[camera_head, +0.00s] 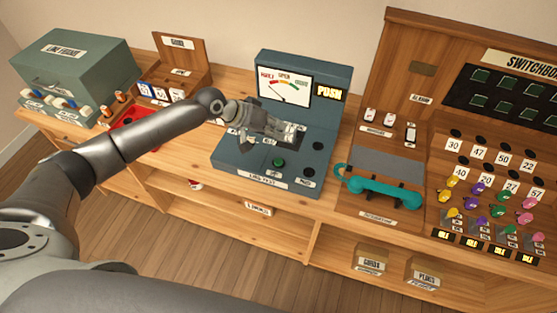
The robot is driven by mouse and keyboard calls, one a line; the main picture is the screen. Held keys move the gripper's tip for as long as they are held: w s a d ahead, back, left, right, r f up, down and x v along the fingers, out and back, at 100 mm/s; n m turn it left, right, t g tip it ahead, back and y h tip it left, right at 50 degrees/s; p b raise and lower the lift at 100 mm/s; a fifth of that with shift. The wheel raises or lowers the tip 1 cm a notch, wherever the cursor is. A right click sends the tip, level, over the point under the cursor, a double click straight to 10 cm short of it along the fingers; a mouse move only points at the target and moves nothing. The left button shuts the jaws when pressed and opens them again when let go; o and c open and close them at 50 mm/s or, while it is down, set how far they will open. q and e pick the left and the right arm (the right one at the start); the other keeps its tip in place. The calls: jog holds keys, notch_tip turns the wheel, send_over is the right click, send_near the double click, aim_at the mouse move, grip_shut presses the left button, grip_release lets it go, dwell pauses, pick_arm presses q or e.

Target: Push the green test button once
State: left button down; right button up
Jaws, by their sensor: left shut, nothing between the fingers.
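The green test button (279,163) sits on the sloping front panel of the blue-grey line test box (229,163), between two dark round parts. The box's upright back has a dial meter (284,86) and a lit "PUSH" sign (329,93). My left arm comes in from the left, and my left gripper (293,131) is over the panel, just above and behind the button in the picture. It is shut and empty. A gap shows between it and the button, and the gripper hides part of the panel. My right gripper is not in view.
A teal handset (380,188) lies on the switchboard desk at the right, with coloured plugs (478,209) beyond it. A green case (72,65) and a red tray (128,121) stand at the left. The wooden bench (318,212) has a bare strip in front.

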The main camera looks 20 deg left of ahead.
pick_arm(q)
jog(key=b, duration=0.7)
send_over(277, 159)
notch_tip(277, 159, down, 8)
jog(key=shift+w+r, duration=0.1)
jog(key=shift+f+b, duration=0.3)
jog(key=shift+f, duration=0.2)
dwell(0.9)
jog(key=shift+f, duration=0.4)
jog(key=shift+f+b, duration=0.5)
jog(key=shift+f, duration=0.05)
dwell(0.5)
jog(key=shift+r, duration=0.1)
jog(key=shift+r+p, duration=0.9)
jog(key=shift+r, duration=0.1)
